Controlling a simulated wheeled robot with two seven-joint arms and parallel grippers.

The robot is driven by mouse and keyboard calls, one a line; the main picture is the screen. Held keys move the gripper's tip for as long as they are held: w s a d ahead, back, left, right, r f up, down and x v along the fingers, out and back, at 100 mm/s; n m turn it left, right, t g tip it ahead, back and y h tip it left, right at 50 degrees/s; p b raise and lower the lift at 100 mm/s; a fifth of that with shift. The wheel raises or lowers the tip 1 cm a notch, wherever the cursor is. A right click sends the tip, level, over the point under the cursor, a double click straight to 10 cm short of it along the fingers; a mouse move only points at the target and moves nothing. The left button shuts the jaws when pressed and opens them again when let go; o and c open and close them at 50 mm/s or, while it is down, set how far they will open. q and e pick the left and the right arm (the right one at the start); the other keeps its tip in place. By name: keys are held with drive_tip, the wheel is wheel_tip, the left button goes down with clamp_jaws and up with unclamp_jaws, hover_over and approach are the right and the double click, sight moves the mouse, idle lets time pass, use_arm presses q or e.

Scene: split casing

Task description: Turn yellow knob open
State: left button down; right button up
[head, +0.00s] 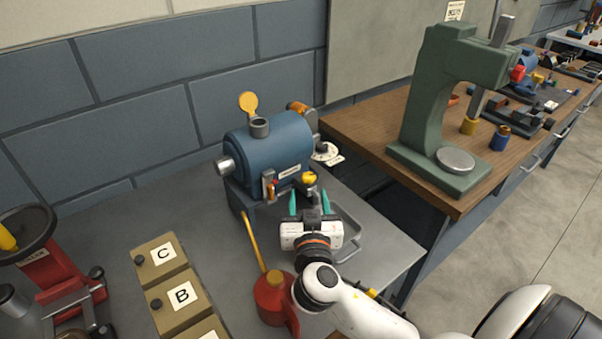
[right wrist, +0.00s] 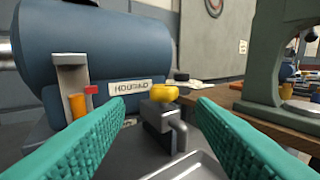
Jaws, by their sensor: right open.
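The yellow knob (head: 309,178) sits on top of a small grey tap at the front of a blue cylindrical machine (head: 272,150). In the right wrist view the yellow knob (right wrist: 164,92) shows near the middle, above the grey tap body (right wrist: 163,117) with its bent spout. My right gripper (head: 309,202), with teal fingers, is open and empty just in front of the tap. In the right wrist view its fingertips (right wrist: 160,108) are to either side of the knob, nearer the camera, with no contact visible. My left gripper is not in view.
A metal tray (head: 348,238) lies below the tap. A red oil can (head: 273,298) with a long yellow spout stands left of my right arm. Boxes lettered C (head: 163,255) and B (head: 182,296) stand further left. A green press (head: 430,120) stands on the wooden bench at right.

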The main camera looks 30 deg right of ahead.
sight(309, 182)
drive_tip(key=x, duration=0.1)
drive_tip(key=p+x, duration=0.1)
drive_tip(key=x, duration=0.1)
drive_tip(key=shift+w+d+r, duration=0.15)
drive_tip(key=shift+d+r, duration=0.2)
drive_tip(key=shift+f+p+x, duration=0.2)
drive_tip(key=shift+p+x, duration=0.1)
drive_tip(key=shift+x, duration=0.65)
drive_tip(key=shift+w, duration=0.15)
drive_tip(key=c, duration=1)
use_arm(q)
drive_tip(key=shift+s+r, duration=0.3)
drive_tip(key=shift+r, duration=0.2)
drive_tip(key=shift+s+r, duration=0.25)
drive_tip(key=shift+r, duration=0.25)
use_arm(e)
drive_tip(key=shift+o, duration=0.2)
